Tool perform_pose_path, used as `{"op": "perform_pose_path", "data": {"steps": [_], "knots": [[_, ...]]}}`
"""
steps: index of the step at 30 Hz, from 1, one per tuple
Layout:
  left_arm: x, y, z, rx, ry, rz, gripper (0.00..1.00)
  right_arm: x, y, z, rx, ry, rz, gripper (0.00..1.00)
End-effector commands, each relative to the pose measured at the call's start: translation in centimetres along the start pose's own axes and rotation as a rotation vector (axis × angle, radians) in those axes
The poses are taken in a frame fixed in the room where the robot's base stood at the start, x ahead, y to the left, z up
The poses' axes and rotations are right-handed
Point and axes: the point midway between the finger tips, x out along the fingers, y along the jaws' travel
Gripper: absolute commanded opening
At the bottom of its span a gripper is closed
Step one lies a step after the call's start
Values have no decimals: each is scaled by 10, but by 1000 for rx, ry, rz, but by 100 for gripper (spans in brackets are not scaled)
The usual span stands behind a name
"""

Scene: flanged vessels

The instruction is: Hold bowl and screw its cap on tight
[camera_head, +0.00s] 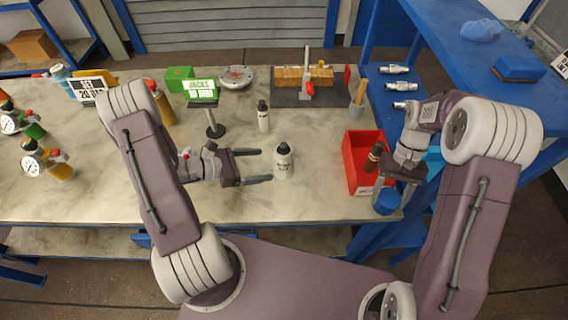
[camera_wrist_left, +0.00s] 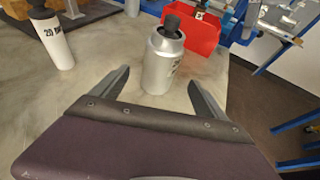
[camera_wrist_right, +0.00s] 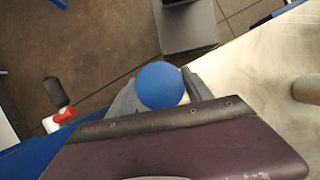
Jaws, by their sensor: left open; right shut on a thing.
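A silver bottle-like vessel (camera_head: 284,163) with a dark top stands upright on the bench; no other bowl shows clearly. It stands just beyond my left fingertips in the left wrist view (camera_wrist_left: 162,68), in line with the gap between them. My left gripper (camera_head: 267,165) is open, low over the bench and pointing right at the vessel. My right gripper (camera_head: 392,195) is shut on a round blue cap (camera_head: 387,204), held by the bench's right front edge. The blue cap (camera_wrist_right: 160,85) sits between the fingers in the right wrist view.
A red bin (camera_head: 356,178) with a dark-topped bottle stands right of the vessel. A slimmer white bottle (camera_head: 263,117) and a sign stand (camera_head: 214,125) are behind my left gripper. Gauges and bottles crowd the left. The bench front before the vessel is clear.

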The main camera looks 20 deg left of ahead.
Motion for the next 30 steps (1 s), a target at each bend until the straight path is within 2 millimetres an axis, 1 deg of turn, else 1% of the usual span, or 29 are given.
{"op": "perform_pose_path", "data": {"steps": [5, 8, 12, 16, 20, 28, 30], "knots": [[3, 0, 0, 1, 0, -3, 85, 0, 0, 0, 0, 0, 0, 20], [18, -1, 0, 0, 0, -7, 85, 0, 0, 0, 0, 0, 0, 20], [46, -2, 0, 2, 0, -8, 85, 0, 0, 0, 0, 0, 0, 20], [64, -2, 0, 2, 1, -6, 85, 0, 0, 0, 0, 0, 0, 20], [71, 0, 0, 3, 1, -3, 85, 0, 0, 0, 0, 0, 0, 20], [72, 0, 0, 2, 1, -3, 85, 0, 0, 0, 0, 0, 0, 20], [78, -1, 0, 2, 1, -4, 85, 0, 0, 0, 0, 0, 0, 20]]}}
